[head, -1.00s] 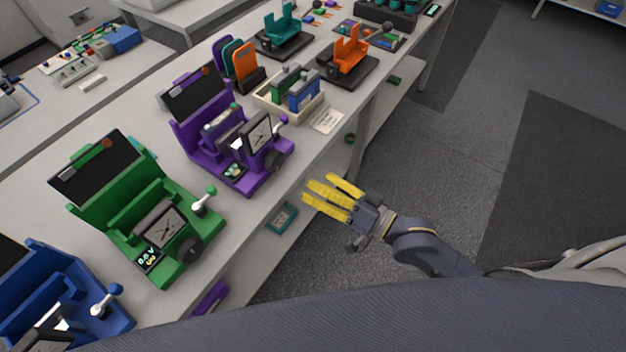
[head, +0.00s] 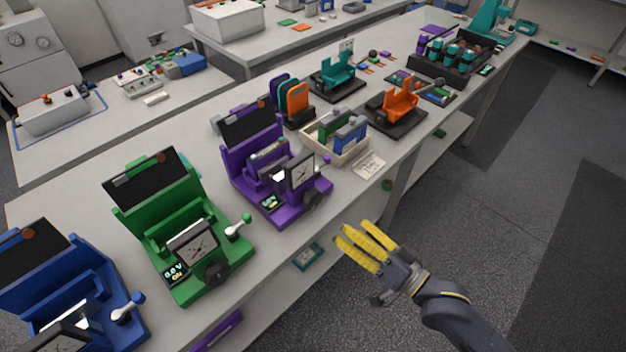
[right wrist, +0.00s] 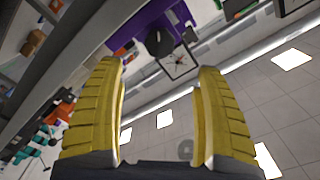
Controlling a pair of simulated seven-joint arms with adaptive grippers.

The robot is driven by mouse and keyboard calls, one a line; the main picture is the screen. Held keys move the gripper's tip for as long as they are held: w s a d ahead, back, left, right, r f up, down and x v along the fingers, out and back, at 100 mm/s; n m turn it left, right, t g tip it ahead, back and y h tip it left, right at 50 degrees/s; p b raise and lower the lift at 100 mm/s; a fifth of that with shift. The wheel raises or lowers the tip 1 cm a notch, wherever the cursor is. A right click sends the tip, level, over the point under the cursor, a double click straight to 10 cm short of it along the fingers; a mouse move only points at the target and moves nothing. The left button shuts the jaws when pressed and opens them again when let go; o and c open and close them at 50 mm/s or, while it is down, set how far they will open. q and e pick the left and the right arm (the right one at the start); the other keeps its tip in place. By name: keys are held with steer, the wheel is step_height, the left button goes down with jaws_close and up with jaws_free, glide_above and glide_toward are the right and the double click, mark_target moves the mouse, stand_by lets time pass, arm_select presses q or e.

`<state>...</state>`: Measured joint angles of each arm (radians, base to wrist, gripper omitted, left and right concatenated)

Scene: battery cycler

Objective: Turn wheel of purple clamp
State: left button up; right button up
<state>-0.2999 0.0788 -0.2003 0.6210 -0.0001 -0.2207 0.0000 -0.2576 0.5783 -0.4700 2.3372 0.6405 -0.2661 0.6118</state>
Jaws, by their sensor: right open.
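The purple clamp (head: 259,180) stands near the front edge of the long bench, between the green clamp and a tray of cells. It has a dial on its front and a dark round wheel (head: 312,200) at its lower right. A lever with a purple knob is beside the dial. My right gripper (head: 352,245) is open and empty, off the bench edge, below and right of the purple clamp. In the right wrist view the dark wheel (right wrist: 159,43) shows beyond and between the open yellow fingers, apart from them. My left gripper is not in view.
The green clamp (head: 165,235) and blue clamp (head: 75,285) stand to the left. A beige tray (head: 333,155) with upright cells and a paper card (head: 369,165) lie to the right. An orange holder (head: 398,105) stands farther along. The floor beside the bench is clear.

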mark_target(316, 201)
steer(key=s+d+n, duration=0.4)
steer(key=n, duration=0.6)
steer(key=x, duration=1.7)
steer(key=shift+w+a+f, duration=0.1)
steer(key=shift+w+a, duration=0.2)
steer(key=shift+c, duration=0.4)
steer(key=c, duration=1.2)
